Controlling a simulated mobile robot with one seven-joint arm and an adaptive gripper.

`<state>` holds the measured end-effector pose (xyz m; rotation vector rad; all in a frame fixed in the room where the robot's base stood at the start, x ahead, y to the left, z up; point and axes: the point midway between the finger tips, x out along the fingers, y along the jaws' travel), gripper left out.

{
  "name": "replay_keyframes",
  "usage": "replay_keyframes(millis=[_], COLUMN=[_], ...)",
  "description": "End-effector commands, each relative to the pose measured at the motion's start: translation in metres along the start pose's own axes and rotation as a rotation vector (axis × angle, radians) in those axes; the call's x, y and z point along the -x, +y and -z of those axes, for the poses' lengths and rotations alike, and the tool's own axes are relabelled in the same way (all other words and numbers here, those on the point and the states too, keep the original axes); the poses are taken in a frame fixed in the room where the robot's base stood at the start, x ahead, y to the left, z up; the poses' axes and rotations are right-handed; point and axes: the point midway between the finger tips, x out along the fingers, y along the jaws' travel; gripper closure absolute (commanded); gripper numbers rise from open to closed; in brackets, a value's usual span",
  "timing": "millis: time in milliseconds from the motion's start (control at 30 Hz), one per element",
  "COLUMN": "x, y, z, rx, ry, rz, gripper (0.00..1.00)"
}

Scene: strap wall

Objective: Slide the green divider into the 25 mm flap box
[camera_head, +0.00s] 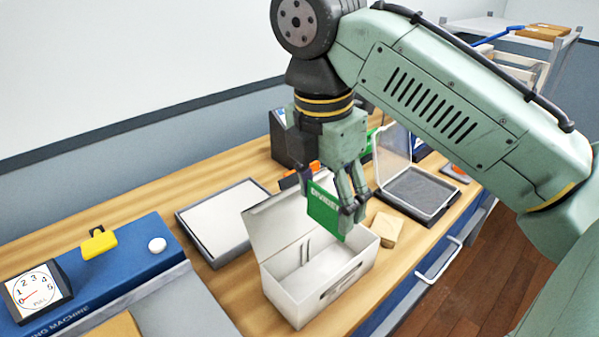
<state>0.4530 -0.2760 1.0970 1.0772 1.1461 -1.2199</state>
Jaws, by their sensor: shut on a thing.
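The green divider (324,206) is a flat panel with white lettering, in the middle of the head view. My gripper (352,211) is shut on its right side and points down. The divider is roughly upright, a little tilted, over the white flap box (302,300). The box's flap (272,228) stands open at the back left. The divider's lower corner is near the box's back right wall in the picture; I cannot tell whether it is inside the opening. Inside the box, slot ribs (305,250) show. My fingers hide part of the divider's right edge.
A grey tray with a white pad (222,217) lies left of the box. A wooden block (387,229) and an open clear-lidded case (418,190) are on the right. A blue machine with a dial (40,292) is at the left front. A drawer handle (440,262) juts from the bench.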

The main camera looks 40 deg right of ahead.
Motion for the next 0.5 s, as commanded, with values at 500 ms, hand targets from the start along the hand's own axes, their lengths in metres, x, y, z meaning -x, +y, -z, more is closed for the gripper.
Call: replay_keyframes(millis=[500], x=[-0.036], y=[0.0], z=[0.004], rx=[-0.001], ry=[-0.001], rz=[-0.001], gripper=[0.45])
